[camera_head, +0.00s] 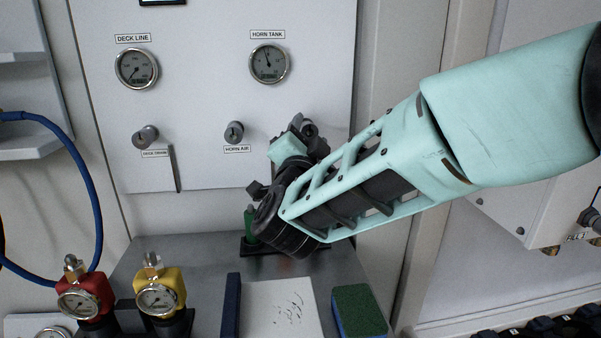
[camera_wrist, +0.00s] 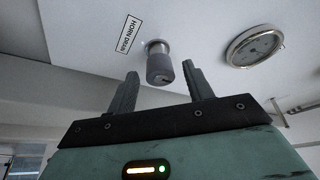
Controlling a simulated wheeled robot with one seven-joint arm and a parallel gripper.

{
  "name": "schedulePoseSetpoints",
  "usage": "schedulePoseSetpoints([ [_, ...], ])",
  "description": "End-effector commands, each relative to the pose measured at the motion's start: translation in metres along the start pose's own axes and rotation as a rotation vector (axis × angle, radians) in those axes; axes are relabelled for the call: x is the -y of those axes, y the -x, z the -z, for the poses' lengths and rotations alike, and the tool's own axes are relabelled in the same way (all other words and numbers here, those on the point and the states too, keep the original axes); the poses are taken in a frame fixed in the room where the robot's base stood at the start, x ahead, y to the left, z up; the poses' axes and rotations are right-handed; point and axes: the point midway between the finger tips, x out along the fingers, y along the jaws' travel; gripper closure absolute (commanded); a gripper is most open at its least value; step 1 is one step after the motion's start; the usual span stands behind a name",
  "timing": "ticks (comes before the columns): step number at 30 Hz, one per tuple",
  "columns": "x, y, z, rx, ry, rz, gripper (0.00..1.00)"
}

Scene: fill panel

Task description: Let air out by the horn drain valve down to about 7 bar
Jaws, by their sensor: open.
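The horn drain valve is a grey cylindrical knob (camera_wrist: 160,66) on the white panel in the wrist view, beside its label "HORN DRAIN" (camera_wrist: 129,34). My gripper (camera_wrist: 160,76) is open, its two dark fingers pointing at the panel with the knob between their tips in the picture. I cannot tell if they touch it. In the head view my gripper (camera_head: 302,132) is at the panel's lower right and largely covers the valve. The horn tank gauge (camera_head: 268,63) is round with a needle pointing nearly straight up; its figures are too small to read.
The horn air knob (camera_head: 233,131) is just left of my gripper. The deck line gauge (camera_head: 136,69) and deck drain knob (camera_head: 146,136) are farther left. Below, the grey bench holds a red regulator (camera_head: 84,294), a yellow one (camera_head: 159,291) and a green sponge (camera_head: 358,310).

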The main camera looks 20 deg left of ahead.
Motion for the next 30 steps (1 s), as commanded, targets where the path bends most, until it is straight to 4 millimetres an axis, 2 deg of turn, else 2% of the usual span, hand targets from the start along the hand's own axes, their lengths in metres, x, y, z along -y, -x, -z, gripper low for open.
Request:
schedulePoseSetpoints([
  [9, -0.001, 0.076, -0.002, 0.004, 0.000, 0.003, 0.49],
  [15, -0.001, 0.119, -0.002, 0.003, -0.002, 0.002, 0.49],
  [21, 0.000, 0.145, -0.001, 0.002, -0.002, 0.001, 0.49],
  [30, 0.000, 0.153, 0.000, 0.000, -0.001, 0.001, 0.49],
])
